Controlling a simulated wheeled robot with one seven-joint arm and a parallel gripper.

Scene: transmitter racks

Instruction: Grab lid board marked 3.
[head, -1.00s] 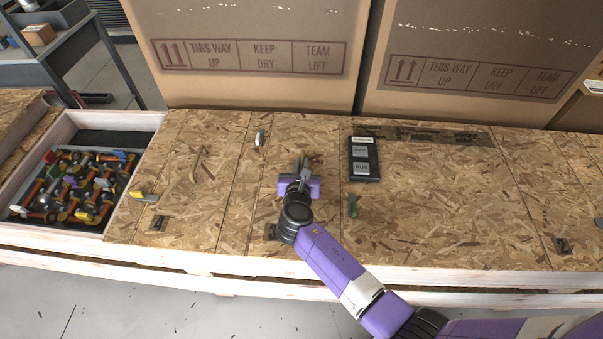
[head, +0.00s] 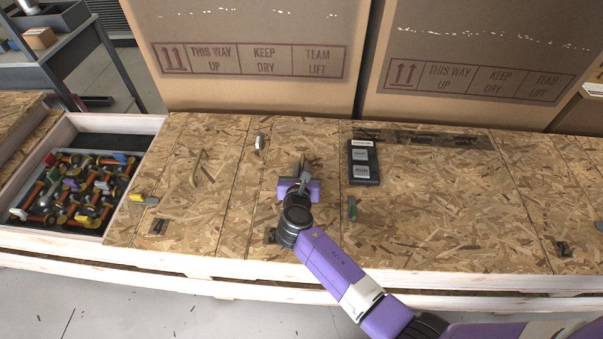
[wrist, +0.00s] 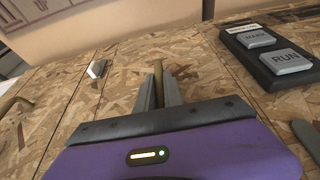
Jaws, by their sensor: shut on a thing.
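My gripper (head: 303,164) points down over a tan wood-chip lid board (head: 322,222) in the middle of the row. In the wrist view my gripper (wrist: 159,90) is shut on a slim tan handle (wrist: 158,70), which stands up between the two grey fingers. The board lies flat, level with its neighbours. A small dark mark (head: 270,235) near its front edge is partly hidden by my arm, and I cannot read its number.
A black box with MARK and RUN buttons (head: 363,162) lies right of my gripper. Cardboard boxes (head: 250,90) stand behind.

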